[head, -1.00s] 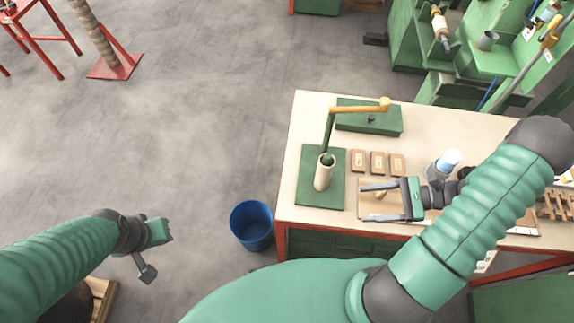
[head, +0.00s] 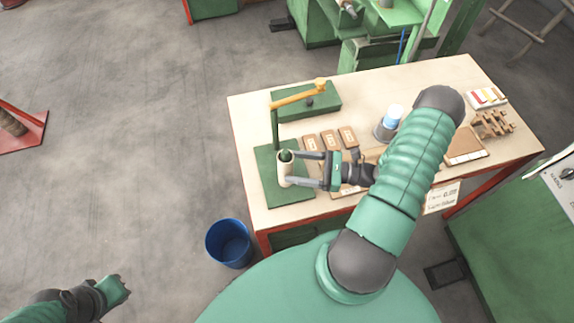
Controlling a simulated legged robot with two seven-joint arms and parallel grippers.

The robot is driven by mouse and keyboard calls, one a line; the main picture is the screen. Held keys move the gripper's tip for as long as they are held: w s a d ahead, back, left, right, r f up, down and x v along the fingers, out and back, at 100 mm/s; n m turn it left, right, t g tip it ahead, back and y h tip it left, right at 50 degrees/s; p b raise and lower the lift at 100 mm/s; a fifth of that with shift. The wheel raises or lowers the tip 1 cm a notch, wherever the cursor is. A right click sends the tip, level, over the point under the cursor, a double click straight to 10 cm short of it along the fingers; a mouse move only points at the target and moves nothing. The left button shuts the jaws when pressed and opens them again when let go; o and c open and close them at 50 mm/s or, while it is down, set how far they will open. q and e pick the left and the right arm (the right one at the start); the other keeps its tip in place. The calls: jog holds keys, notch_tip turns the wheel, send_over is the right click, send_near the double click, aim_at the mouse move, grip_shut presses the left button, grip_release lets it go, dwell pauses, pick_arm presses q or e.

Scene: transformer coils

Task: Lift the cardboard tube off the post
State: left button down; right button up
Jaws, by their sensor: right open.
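The cardboard tube (head: 284,171) is a pale upright cylinder on the green post, whose top shows inside the tube's upper end. The post stands on a green base plate (head: 290,197) at the left of the workbench. My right gripper (head: 293,169) comes in from the right with its two fingers apart, their tips at the tube, one on its far side and one on its near side. I cannot tell whether either finger touches it. My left gripper (head: 116,291) hangs over the floor at lower left, far from the tube; its jaw opening is unclear.
A yellow arm (head: 298,96) on a green upright stands just behind the tube, beside a green box (head: 325,108). A blue bin (head: 229,243) stands on the floor.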

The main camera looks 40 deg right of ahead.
jog(key=x, duration=0.4)
jog(key=a+p+x, duration=0.1)
jog(key=x, duration=0.1)
jog(key=shift+s+d+r, duration=0.1)
jog(key=shift+s+r, duration=0.25)
jog(key=shift+s, duration=0.1)
jog(key=shift+w+f, duration=0.1)
jog(key=shift+w, duration=0.2)
jog(key=shift+d+f, duration=0.15)
jog(key=shift+d, duration=0.25)
jog(key=shift+c, duration=2.1)
jog(key=shift+a, duration=0.35)
jog(key=c, duration=1)
pick_arm(q)
jog(key=shift+a+r, duration=0.5)
pick_arm(e)
jog(key=shift+d, duration=0.15)
